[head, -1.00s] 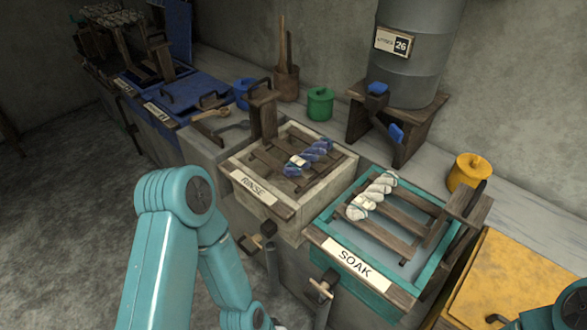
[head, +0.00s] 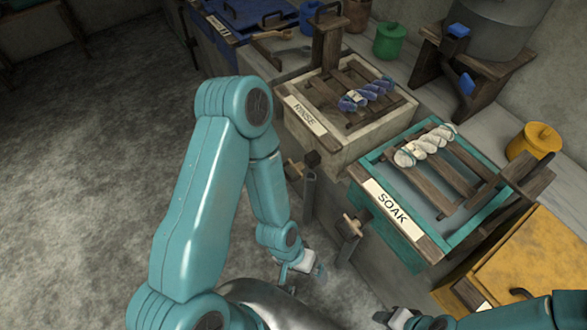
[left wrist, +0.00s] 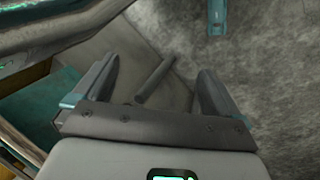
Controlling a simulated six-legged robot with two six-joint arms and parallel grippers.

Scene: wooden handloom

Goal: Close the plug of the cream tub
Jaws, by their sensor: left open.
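The cream tub (head: 345,135), labelled RINSE, stands left of the teal tub. On its front are a short wooden peg (head: 294,168), a dark block and a grey downward pipe (head: 309,187). I cannot tell clearly which piece is the plug or how it is set. My left gripper (head: 303,274) is low in front of the tubs, below this fitting and apart from it. The left wrist view shows its jaws (left wrist: 157,66) open and empty, with a grey rod (left wrist: 156,82) beyond them. My right gripper (head: 381,318) is only partly visible at the bottom edge.
The teal SOAK tub (head: 402,238) has a similar front fitting with a wooden handle (head: 352,223), close to my left gripper. A yellow box (head: 530,260) stands at the right. Open grey floor (head: 90,180) lies left.

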